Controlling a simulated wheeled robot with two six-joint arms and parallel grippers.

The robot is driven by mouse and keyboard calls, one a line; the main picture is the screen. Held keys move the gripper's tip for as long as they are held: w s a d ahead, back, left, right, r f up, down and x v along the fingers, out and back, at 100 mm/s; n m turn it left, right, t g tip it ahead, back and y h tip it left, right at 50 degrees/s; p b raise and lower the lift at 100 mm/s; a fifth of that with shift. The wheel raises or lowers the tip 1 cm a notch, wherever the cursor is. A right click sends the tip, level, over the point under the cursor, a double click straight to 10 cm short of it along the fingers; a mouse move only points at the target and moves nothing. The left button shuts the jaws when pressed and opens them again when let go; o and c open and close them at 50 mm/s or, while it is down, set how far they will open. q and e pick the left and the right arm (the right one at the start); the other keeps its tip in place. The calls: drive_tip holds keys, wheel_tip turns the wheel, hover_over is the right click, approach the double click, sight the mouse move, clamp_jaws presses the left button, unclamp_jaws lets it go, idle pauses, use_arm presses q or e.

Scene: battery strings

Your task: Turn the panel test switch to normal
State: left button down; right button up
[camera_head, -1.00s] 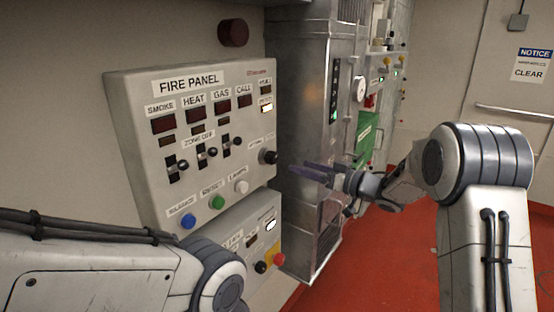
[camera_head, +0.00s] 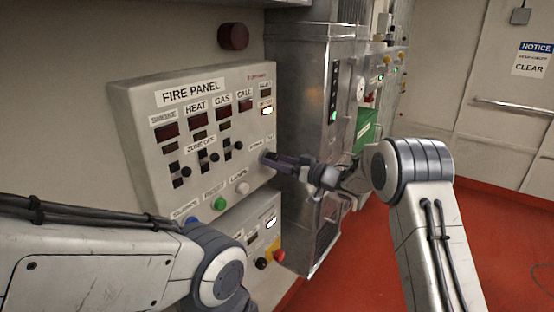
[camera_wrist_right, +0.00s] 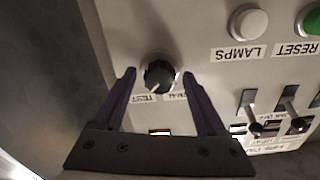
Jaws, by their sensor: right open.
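The fire panel (camera_head: 140,110) is a grey box on the wall. Its test switch, a black rotary knob (camera_wrist_right: 159,74), sits between labels reading TEST and NORMAL, the second partly covered, in the right wrist view. A pale pointer mark on the knob is near its lower left edge, on the TEST side. My right gripper (camera_head: 271,158) reaches the panel's right edge at the knob. In the wrist view my right gripper (camera_wrist_right: 160,82) is open, with one finger on each side of the knob; contact cannot be told. My left gripper is out of view.
The white LAMPS button (camera_wrist_right: 248,22) and green RESET button (camera_wrist_right: 311,20) are beside the knob. Several toggle levers sit farther along the panel. A metal cabinet (camera_head: 305,80) stands right of the panel. My left arm crosses the lower left. Red floor is clear at right.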

clamp_jaws()
drive_tip(key=shift+n+b, duration=8.9)
drive_tip(key=shift+b, duration=0.35)
